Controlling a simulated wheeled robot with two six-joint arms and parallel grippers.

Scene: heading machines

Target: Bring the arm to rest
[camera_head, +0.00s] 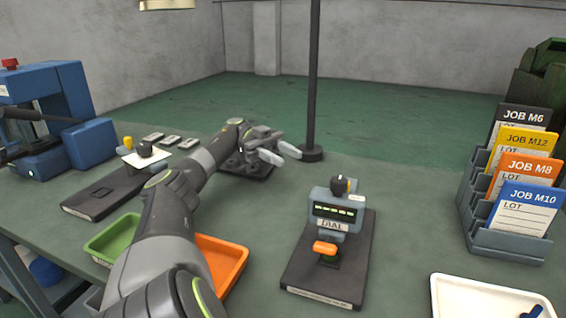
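My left arm comes in from the bottom left and reaches over the table. Its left gripper (280,153) is above the far middle of the table, near a dark flat base (258,172). Its two pale fingertips are apart, with nothing seen between them. The arm hides part of the table and the trays under it. My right gripper is not in view.
A job card rack (505,240) and white tray (450,290) are right, a blue machine (75,140) left. A post (313,80) rises behind.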

